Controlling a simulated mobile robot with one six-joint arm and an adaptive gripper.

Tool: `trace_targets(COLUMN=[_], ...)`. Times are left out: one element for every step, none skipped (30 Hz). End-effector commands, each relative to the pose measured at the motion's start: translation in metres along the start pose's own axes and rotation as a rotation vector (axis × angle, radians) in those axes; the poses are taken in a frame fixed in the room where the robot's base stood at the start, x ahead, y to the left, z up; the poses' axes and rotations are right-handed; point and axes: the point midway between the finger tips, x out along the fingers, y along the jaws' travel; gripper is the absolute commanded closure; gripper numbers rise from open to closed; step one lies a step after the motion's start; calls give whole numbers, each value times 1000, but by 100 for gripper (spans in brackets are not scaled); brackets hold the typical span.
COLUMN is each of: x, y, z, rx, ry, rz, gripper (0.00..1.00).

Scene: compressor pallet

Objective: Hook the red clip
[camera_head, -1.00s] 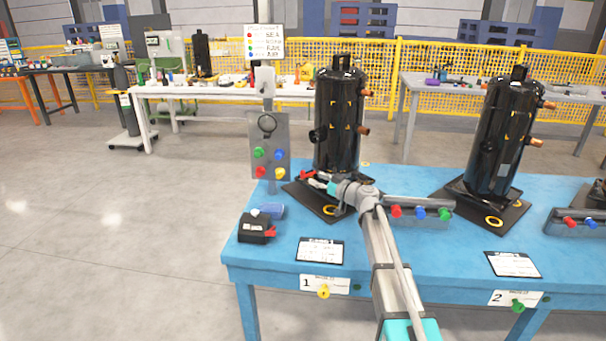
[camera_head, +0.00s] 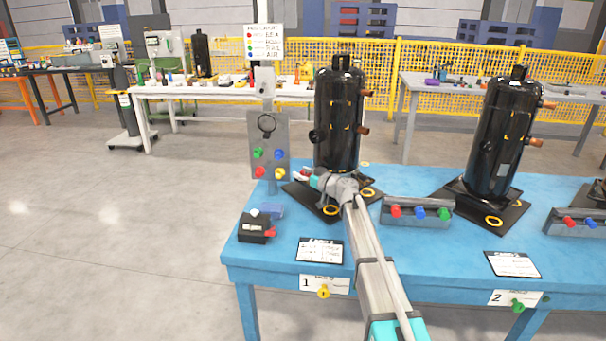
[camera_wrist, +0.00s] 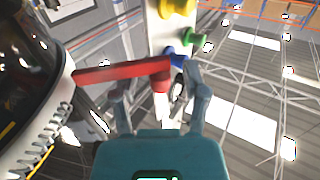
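The red clip (camera_head: 302,174) shows in the head view as a small red piece just left of my gripper (camera_head: 317,183), in front of the black compressor's base. In the wrist view the red clip (camera_wrist: 120,71) is a long red bar with a short pale part hanging down from its right end. My gripper's two grey fingers (camera_wrist: 160,95) stand to either side of that pale part, below the bar, and appear to hold the clip. The exact contact is hidden. The grey board (camera_head: 269,135) stands left of the compressor with green, blue, red and yellow pegs and a black ring.
The tall black compressor (camera_head: 338,115) stands close behind my gripper and shows at the left in the wrist view (camera_wrist: 25,70). A grey tray (camera_head: 418,212) with coloured pieces lies to the right. A black device (camera_head: 256,228) sits at the blue table's (camera_head: 285,262) left end.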

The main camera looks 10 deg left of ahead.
Motion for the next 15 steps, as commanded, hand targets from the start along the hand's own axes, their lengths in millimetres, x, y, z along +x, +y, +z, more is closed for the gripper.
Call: trace_targets(x=[0, 0, 0, 0, 0, 0, 0, 0, 0, 0, 0, 0, 0, 0, 0], y=[0, 0, 0, 0, 0, 0, 0, 0, 0, 0, 0, 0, 0, 0, 0], z=[0, 0, 0, 0, 0, 0, 0, 0, 0, 0, 0, 0, 0, 0, 0], rx=[0, 0, 0, 0, 0, 0, 0, 0, 0, 0, 0, 0, 0, 0, 0], ry=[0, 0, 0, 0, 0, 0, 0, 0, 0, 0, 0, 0, 0, 0, 0], rz=[0, 0, 0, 0, -1, -1, -1, -1, -1, -1, -1, -1, -1, 0, 0], gripper=[55, 61, 68, 74, 80, 87, 92, 98, 100, 100, 100, 100, 100, 100, 100])
